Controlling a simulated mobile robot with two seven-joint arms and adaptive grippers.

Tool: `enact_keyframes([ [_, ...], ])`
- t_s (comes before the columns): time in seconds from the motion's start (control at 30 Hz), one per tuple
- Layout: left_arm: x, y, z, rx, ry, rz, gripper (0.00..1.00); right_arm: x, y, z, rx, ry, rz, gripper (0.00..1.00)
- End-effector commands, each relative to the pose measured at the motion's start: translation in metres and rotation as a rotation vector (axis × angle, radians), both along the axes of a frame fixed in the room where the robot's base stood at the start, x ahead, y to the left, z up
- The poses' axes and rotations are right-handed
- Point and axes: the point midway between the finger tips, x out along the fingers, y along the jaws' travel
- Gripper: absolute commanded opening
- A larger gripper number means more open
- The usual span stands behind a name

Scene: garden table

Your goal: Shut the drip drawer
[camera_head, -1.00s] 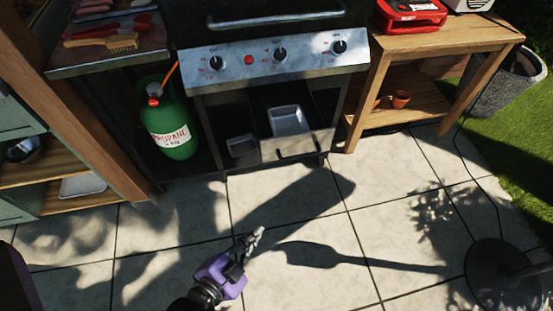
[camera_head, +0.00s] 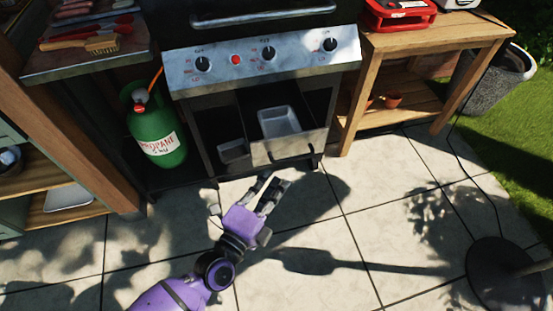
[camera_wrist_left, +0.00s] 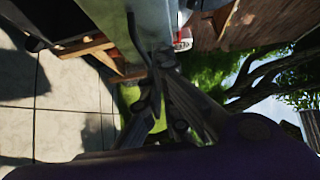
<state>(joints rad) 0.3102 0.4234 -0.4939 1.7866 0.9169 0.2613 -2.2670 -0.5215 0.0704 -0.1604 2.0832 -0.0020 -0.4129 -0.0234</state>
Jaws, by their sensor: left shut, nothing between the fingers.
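The drip drawer (camera_head: 290,147) stands pulled out under the grill in the head view. Its grey front carries a dark bar handle, and a pale metal tray (camera_head: 279,121) and a smaller tray (camera_head: 232,151) show inside or beside it. My left gripper (camera_head: 274,182) is shut and empty, just in front of and below the drawer front in the picture. Any contact cannot be told. In the left wrist view, the shut fingers (camera_wrist_left: 161,62) point at a grey metal face with a dark bar, probably the drawer front. My right gripper is not in view.
The grill's control panel (camera_head: 262,62) with knobs is above the drawer. A green propane bottle (camera_head: 157,125) stands to the left, a wooden side table (camera_head: 430,42) to the right. The paving in front is clear, apart from a round dark base (camera_head: 505,275) at lower right.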

Motion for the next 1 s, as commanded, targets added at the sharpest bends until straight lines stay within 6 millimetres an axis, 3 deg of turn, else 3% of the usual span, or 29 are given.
enact_keyframes([
  [0.2, 0.041, -0.019, 0.0, 0.0, -0.001, -0.001, 0.0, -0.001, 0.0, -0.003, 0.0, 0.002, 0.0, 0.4],
  [0.4, 0.066, -0.009, -0.001, 0.002, 0.0, -0.002, 0.0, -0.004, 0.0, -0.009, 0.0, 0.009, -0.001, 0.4],
  [1.0, 0.074, -0.006, 0.0, 0.001, 0.002, -0.001, 0.0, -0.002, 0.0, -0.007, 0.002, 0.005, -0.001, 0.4],
])
